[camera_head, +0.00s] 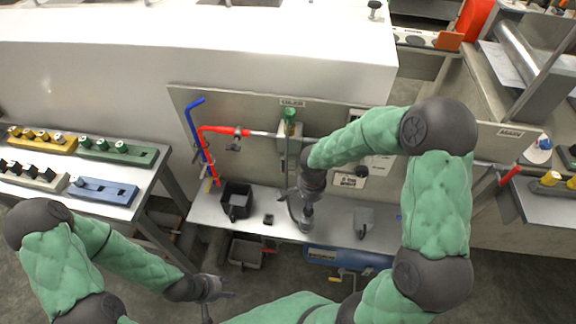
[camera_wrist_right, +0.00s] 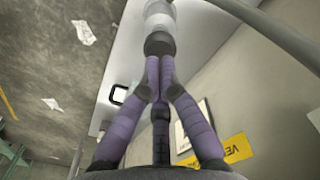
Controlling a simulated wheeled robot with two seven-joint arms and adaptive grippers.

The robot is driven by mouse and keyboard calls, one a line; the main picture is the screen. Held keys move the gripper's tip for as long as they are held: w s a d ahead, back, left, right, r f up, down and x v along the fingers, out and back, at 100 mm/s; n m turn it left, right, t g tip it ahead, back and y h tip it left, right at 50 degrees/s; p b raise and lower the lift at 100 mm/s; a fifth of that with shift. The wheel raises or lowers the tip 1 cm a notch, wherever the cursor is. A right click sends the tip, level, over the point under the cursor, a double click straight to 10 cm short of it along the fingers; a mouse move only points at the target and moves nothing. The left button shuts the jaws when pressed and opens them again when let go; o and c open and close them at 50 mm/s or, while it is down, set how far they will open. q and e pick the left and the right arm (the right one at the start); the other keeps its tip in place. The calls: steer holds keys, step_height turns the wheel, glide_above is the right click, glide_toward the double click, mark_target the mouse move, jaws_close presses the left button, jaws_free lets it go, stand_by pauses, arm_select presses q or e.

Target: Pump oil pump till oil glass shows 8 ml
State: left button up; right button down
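A grey upright cylinder (camera_head: 305,222), which looks like the oil pump, stands on the bench shelf (camera_head: 270,205). My right gripper (camera_head: 308,196) is directly above it and hides its top. In the right wrist view, the purple fingers of my right gripper (camera_wrist_right: 157,80) close together at a dark knob (camera_wrist_right: 159,44) on a pale cylinder (camera_wrist_right: 158,14). A green-topped fitting (camera_head: 290,117) on the back panel may be the oil glass; no level is readable. My left gripper (camera_head: 217,301) is empty at the lower left, fingers apart, away from the bench.
Red (camera_head: 222,131) and blue (camera_head: 195,128) pipes run on the panel's left. A black bin (camera_head: 236,201) and a grey block (camera_head: 364,222) stand on the shelf. A blue tank (camera_head: 335,257) sits below. A side table (camera_head: 150,172) with coloured blocks stands at left.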

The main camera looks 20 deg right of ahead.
steer(key=shift+f, duration=0.2)
stand_by(0.5)
steer(key=shift+f+b, duration=1.75)
steer(key=shift+b, duration=0.35)
steer(key=shift+r, duration=0.1)
steer(key=shift+r+p, duration=1.2)
steer(key=shift+r, duration=0.65)
steer(key=shift+f, duration=0.2)
